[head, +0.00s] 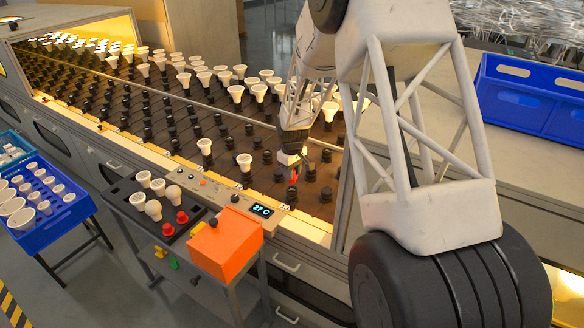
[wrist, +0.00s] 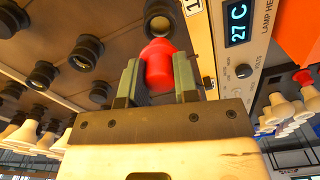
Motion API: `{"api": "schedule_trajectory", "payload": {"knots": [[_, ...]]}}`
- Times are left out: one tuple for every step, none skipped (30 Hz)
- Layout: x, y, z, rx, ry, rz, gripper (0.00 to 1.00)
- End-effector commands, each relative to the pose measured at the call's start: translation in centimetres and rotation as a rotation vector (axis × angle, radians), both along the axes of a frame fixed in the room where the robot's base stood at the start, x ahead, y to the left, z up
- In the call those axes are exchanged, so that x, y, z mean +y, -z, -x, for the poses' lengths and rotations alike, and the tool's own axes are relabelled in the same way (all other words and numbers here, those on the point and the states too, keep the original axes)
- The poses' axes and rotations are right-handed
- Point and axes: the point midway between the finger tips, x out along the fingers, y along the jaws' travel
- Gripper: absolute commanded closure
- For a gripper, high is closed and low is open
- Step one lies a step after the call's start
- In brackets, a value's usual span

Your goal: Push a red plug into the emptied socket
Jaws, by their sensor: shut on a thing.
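My gripper (head: 297,158) is over the near right part of the burn-in rack. It is shut on a red plug (wrist: 158,64), which shows between the two greenish finger pads in the wrist view and as a small red patch in the head view (head: 293,178). A black socket with a pale, empty-looking opening (wrist: 164,22) lies just past the plug's tip, beside a number label. I cannot tell whether the plug touches it. Two more red plugs (head: 182,217) stand in a black tray (head: 120,191) beside the rack.
Other black sockets (wrist: 87,52) surround the spot, several empty. White bulbs (head: 204,147) stand in others. A control panel with a 27 C display (head: 262,210) and an orange box (head: 226,244) border the rack's near edge. Blue crates (head: 530,95) are at right.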

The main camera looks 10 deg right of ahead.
Motion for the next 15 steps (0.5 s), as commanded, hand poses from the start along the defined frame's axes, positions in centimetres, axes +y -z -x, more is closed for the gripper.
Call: {"api": "schedule_trajectory", "payload": {"knots": [[0.0, 0.4, 0.0, 0.0, 0.0, 0.0, 0.94], [0.0, 0.6, 0.0, 0.0, 0.0, 0.0, 0.94], [0.0, 0.8, 0.0, 0.001, 0.0, 0.001, 0.94], [0.0, 1.0, 0.0, 0.001, 0.0, 0.001, 0.94], [0.0, 1.1, 0.0, 0.001, 0.0, 0.0, 0.94], [0.0, 1.3, 0.0, 0.001, 0.0, 0.0, 0.94], [0.0, 1.4, 0.0, 0.001, 0.0, 0.0, 0.94], [0.0, 1.5, 0.0, 0.001, 0.0, 0.0, 0.94], [0.0, 1.5, 0.0, 0.001, 0.0, 0.0, 0.94], [0.0, 1.6, 0.0, 0.001, 0.0, 0.0, 0.94], [0.0, 1.6, 0.0, 0.001, 0.0, 0.001, 0.94], [0.0, 1.6, 0.0, 0.001, 0.0, 0.001, 0.94], [0.0, 1.6, 0.0, 0.0, 0.0, 0.0, 0.94], [0.0, 1.6, 0.0, 0.0, 0.0, 0.0, 0.94], [0.0, 1.6, 0.0, 0.0, 0.0, 0.0, 0.94]]}}
